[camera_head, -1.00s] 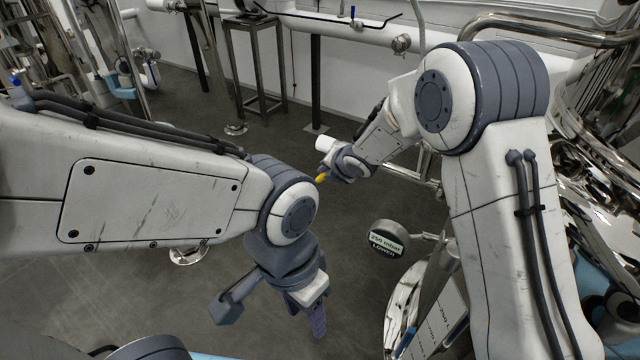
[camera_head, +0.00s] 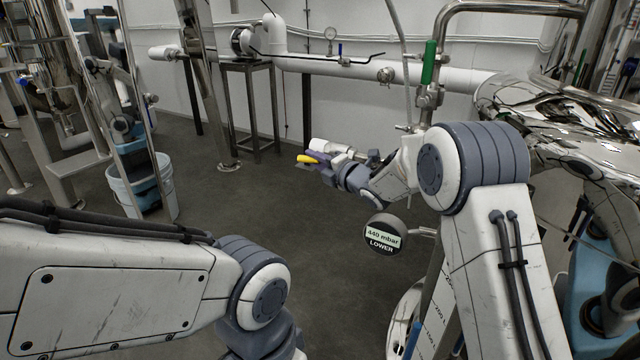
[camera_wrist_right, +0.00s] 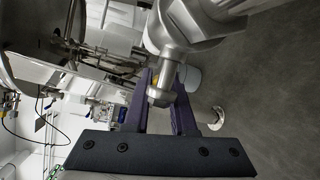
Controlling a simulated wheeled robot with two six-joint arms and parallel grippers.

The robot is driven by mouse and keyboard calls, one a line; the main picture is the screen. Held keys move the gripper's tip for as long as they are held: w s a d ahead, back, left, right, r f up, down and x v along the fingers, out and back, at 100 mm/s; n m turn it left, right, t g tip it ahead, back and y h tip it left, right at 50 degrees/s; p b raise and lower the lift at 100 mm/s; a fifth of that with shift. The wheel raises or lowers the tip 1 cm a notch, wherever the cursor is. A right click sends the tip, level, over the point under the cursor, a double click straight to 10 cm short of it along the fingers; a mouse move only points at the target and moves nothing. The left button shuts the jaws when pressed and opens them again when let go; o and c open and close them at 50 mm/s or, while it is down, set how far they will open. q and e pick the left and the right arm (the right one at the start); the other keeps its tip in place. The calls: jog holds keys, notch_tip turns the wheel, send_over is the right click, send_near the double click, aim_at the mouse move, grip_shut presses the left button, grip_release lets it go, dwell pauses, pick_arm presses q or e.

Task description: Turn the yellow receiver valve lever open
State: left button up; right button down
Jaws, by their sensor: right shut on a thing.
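The yellow receiver valve lever (camera_head: 306,159) shows as a short yellow end in the middle of the head view. My right gripper (camera_head: 317,157) is at it, with its purple fingers shut on the lever. In the right wrist view, a steel valve stem and body (camera_wrist_right: 166,72) stand in front of my right gripper (camera_wrist_right: 161,108) and hide much of the lever. Only small yellow bits show there between the fingertips. The lever's exact angle is hard to tell. My left arm reaches to the bottom edge of the head view, and its fingers are out of the picture.
A round gauge (camera_head: 383,235) reads 440 mbar, LOWER, below my right wrist. A green-handled valve (camera_head: 429,62) stands on a pipe above. A polished steel vessel (camera_head: 545,110) is at the right. The middle floor is clear.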

jog(key=t+b, duration=0.1)
jog(key=b, duration=0.1)
jog(key=shift+w+d+r+m+y+b, duration=0.1)
jog(key=shift+r+m+y+b, duration=0.05)
jog(key=shift+m+y+b, duration=0.2)
jog(key=shift+r+t+b, duration=0.25)
jog(key=shift+t+b, duration=0.05)
jog(key=shift+b, duration=0.05)
pick_arm(q)
notch_tip(320, 180, down, 5)
jog(key=shift+d+r, duration=0.1)
pick_arm(e)
jog(key=shift+a+r, duration=0.15)
jog(key=shift+a, duration=0.05)
jog(key=shift+y, duration=0.25)
jog(key=shift+a, duration=0.15)
jog(key=c, duration=0.8)
grip_release()
jog(key=shift+o, duration=0.2)
